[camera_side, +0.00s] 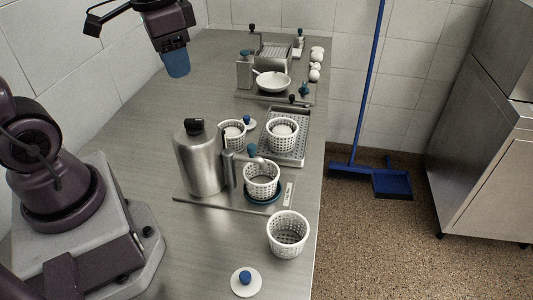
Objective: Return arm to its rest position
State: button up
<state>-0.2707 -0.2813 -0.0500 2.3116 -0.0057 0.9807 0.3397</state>
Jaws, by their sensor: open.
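My gripper (177,66) is at the upper left, raised above the far left part of the steel counter. Its blue end points down and its jaws are open. The gap between the fingertips is too small to make out, and I see nothing hanging from it. It is apart from the baskets. A white perforated basket (288,237) stands empty at the front right of the counter. Another white basket (261,180) is on a blue ring on a steel plate. Two more baskets, one on the left (231,135) and one on the right (283,134), hold white contents.
A steel canister (200,160) stands upright beside the ringed basket. A white lid with a blue knob (246,281) lies near the front. A perforated tray (291,150), a white bowl (272,82) and several white balls are farther back. The counter's left strip is clear.

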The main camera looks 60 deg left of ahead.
jog(key=s+d+r+n+t, duration=0.1)
jog(key=s+d+r+t, duration=0.3)
jog(key=d, duration=0.1)
jog(key=shift+s+d+r, duration=0.15)
jog(key=shift+s, duration=0.05)
jog(key=o, duration=0.5)
jog(key=shift+w+f+n, duration=0.1)
jog(key=shift+f+n, duration=0.1)
jog(key=shift+n, duration=0.1)
jog(key=n+g, duration=0.5)
jog(key=n, duration=0.6)
send_over(193, 120)
notch_tip(193, 120, down, 5)
notch_tip(193, 120, down, 12)
jog(key=shift+f, duration=0.25)
